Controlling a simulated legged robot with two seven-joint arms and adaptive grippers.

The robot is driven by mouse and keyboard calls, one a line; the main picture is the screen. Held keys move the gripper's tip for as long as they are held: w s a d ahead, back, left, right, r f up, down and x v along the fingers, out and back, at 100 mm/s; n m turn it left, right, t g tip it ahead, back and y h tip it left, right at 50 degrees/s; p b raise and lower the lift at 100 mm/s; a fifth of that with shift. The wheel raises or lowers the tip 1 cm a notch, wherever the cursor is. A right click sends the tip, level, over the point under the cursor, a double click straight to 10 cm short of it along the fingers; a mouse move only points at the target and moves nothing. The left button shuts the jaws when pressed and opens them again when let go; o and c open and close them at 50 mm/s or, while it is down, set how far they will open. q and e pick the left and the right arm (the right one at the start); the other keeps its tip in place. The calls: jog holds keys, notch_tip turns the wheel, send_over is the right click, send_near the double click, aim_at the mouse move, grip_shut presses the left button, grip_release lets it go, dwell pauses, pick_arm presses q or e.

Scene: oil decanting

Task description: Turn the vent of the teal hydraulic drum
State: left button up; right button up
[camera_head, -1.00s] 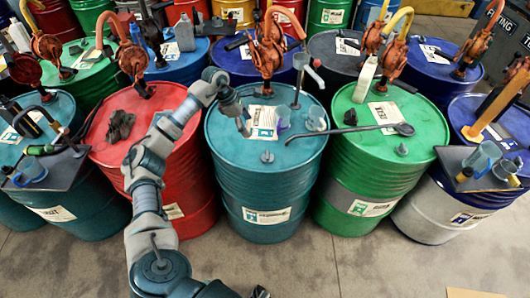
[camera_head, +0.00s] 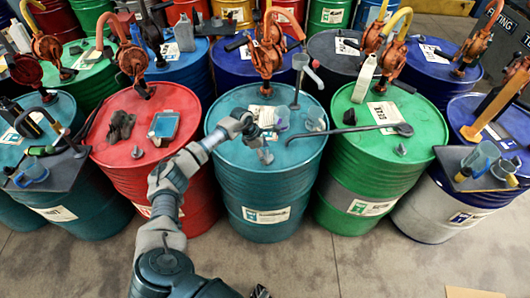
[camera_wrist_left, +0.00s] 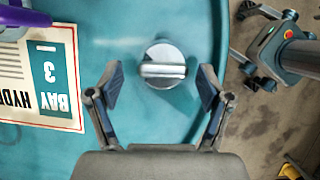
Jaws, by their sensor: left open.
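The teal hydraulic drum (camera_head: 268,182) stands in the middle of the front row in the head view. Its top (camera_wrist_left: 140,18) fills much of the left wrist view. The vent (camera_wrist_left: 164,66) is a round grey cap with a raised bar across it. My left gripper (camera_wrist_left: 162,86) is open and empty, with one finger on each side and the vent centred just beyond the fingertips. In the head view my left gripper (camera_head: 265,154) is over the front of the drum top and covers the vent.
A red drum (camera_head: 190,200) stands left, a green drum (camera_head: 375,180) right with a long dark wrench (camera_head: 350,130) reaching across.

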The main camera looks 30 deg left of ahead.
pick_arm(q)
jog(key=shift+d, duration=0.25)
jog(key=c, duration=1.2)
jog(key=shift+o, duration=0.2)
